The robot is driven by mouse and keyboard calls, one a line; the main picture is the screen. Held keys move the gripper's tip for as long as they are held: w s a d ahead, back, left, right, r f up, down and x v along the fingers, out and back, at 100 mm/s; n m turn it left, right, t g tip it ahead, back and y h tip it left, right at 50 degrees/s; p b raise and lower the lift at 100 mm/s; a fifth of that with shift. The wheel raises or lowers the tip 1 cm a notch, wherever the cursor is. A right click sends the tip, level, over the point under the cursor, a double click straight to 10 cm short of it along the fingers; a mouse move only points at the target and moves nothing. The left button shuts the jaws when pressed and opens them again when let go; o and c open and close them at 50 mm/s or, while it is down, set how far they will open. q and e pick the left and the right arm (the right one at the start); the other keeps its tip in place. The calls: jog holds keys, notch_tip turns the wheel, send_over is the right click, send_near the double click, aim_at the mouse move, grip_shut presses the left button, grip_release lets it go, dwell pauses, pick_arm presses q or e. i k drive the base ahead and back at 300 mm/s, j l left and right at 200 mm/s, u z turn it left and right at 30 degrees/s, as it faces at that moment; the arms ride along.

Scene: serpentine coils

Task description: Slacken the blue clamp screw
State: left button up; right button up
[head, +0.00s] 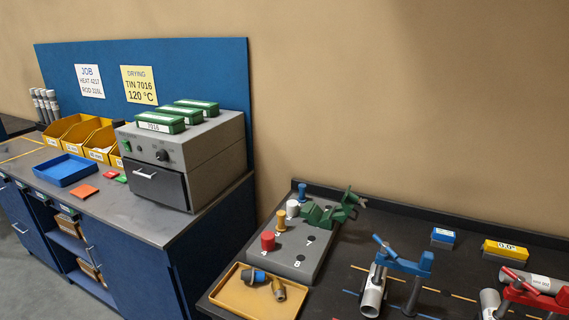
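The blue clamp (407,263) stands on a grey post on the dark bench at the right. Its screw, with a slanted bar handle (383,246), sits at the clamp's left end. Below the screw is a short grey pipe piece (373,294). I cannot tell whether the screw presses on the pipe. Neither of my grippers is in view.
A red clamp (533,294) with pipes stands at right. A green clamp-like tool (328,213) sits by a grey block (316,250) with coloured knobs. A yellow tray (233,297) holds fittings. A grey oven (214,158) stands on the left cabinet.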

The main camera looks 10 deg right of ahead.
aim_at(385, 248)
jog(key=i+j+z, duration=0.1)
jog(key=z, duration=0.75)
jog(key=j, duration=0.1)
